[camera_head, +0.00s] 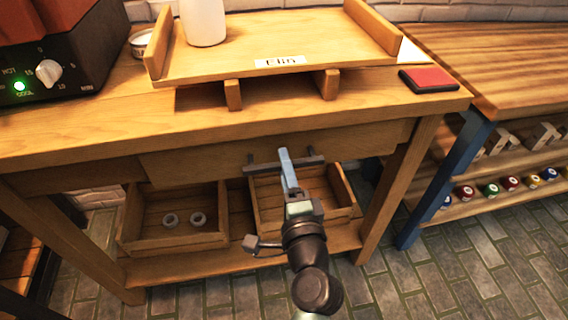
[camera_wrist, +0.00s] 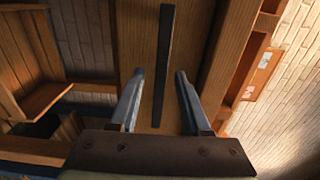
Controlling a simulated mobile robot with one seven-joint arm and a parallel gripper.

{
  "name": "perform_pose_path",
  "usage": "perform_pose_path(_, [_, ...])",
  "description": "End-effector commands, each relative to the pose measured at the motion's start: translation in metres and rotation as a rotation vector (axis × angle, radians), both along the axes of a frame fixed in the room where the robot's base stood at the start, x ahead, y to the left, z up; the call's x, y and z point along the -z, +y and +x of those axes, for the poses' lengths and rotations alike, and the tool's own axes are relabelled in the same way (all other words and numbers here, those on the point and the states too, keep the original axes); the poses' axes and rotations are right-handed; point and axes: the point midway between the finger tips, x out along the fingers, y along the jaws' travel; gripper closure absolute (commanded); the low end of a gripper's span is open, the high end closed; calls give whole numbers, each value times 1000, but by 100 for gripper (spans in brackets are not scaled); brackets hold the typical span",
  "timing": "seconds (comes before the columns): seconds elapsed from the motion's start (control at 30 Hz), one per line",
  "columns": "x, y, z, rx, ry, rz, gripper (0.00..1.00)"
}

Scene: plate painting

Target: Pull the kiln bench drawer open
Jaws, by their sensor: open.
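The wooden kiln bench (camera_head: 120,130) has a wide drawer front (camera_head: 200,163) below its top, and the drawer looks shut. A dark bar handle (camera_head: 262,167) crosses the drawer front. My gripper (camera_head: 285,158) is at the handle's middle in the head view and hides part of it. In the wrist view the handle (camera_wrist: 165,50) is a dark upright bar on the wooden drawer front (camera_wrist: 135,35). My gripper (camera_wrist: 160,76) is open there, one finger on each side of the bar's line. I cannot tell how deep the fingers reach around the bar.
Two open wooden boxes stand on the lower shelf, the left box (camera_head: 130,228) holding two grey rings (camera_head: 184,219). A wooden stand (camera_head: 210,65) with a white vessel (camera_head: 203,22), a red-topped block (camera_head: 428,79) and a dark control box (camera_head: 60,70) are on the bench. A shelf with several paint pots is right.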

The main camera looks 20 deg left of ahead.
Motion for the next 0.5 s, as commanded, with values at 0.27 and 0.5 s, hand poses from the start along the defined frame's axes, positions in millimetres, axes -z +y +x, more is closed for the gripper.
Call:
perform_pose_path(0.27, [0,7,10,0,-1,1,52])
perform_pose_path(0.5, [0,6,9,0,0,0,63])
